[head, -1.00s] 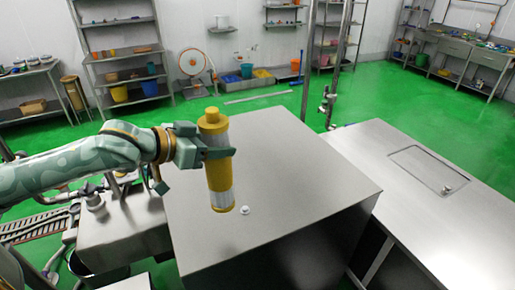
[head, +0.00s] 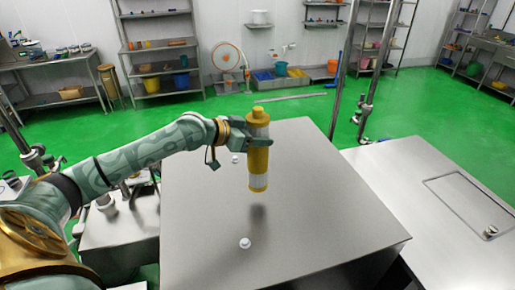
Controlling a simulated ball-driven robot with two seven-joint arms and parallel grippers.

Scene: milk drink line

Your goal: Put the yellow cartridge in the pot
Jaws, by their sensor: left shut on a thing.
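My right gripper is not in view. I cannot make out a pot for certain.
Two small white knobs, one near (head: 245,243) and one farther back (head: 235,160), are on the steel table. A second steel counter (head: 410,190) with a hatch stands at the right. Shelves (head: 157,58) line the back wall beyond the green floor.

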